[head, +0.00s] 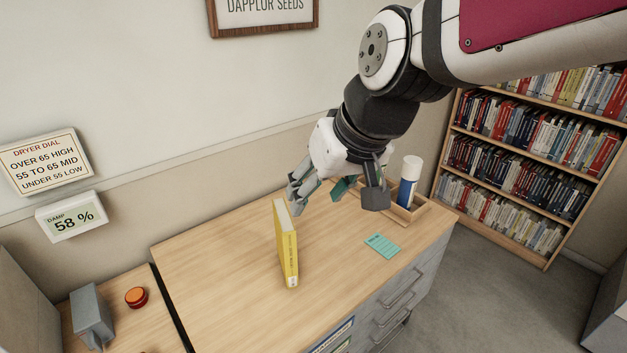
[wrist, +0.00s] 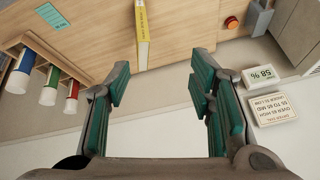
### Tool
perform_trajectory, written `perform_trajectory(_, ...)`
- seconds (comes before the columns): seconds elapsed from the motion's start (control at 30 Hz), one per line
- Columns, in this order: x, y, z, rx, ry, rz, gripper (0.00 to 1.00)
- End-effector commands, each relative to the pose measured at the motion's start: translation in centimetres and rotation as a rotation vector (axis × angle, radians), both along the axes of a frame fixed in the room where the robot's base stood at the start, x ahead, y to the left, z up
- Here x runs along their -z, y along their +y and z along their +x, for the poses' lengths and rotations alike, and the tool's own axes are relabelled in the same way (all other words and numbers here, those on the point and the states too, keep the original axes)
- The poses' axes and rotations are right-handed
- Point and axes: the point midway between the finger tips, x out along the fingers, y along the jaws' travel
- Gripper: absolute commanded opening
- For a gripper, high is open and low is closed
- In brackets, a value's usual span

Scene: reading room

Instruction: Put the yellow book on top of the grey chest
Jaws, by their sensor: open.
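The yellow book (head: 286,245) stands upright on a wooden worktop (head: 215,265), its spine facing the front. It also shows in the wrist view (wrist: 143,35), beyond the fingers. My gripper (head: 335,195) is open and empty, above the worktop to the right of the book and apart from it. In the wrist view its teal-padded fingers (wrist: 158,80) are spread wide with nothing between them. Grey drawers (head: 400,290) are under this worktop. Grey furniture also shows partly at the left edge (head: 28,305) and right edge (head: 608,305); I cannot tell which is the grey chest.
A wooden holder (head: 408,213) with a white-and-blue canister (head: 409,182) stands at the back right of the worktop. A teal card (head: 382,246) lies near its right front. An orange button (head: 136,297) and a grey device (head: 91,314) are on the left surface. The worktop left of the book is clear.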

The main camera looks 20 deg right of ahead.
Motion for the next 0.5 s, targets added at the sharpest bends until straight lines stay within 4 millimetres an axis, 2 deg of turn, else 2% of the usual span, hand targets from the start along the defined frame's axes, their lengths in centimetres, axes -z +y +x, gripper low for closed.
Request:
perform_trajectory(0.03, -0.9, -0.4, -1.9, 0.001, -0.011, -0.017, 0.49)
perform_trajectory(0.1, -1.5, -0.9, -4.3, 0.005, -0.010, -0.044, 0.49)
perform_trajectory(0.23, -1.9, -1.8, -7.9, 0.022, -0.008, -0.095, 0.49)
perform_trajectory(0.4, -2.0, -2.5, -10.2, 0.040, -0.003, -0.135, 0.49)
perform_trajectory(0.5, -2.0, -2.7, -10.6, 0.045, -0.002, -0.143, 0.49)
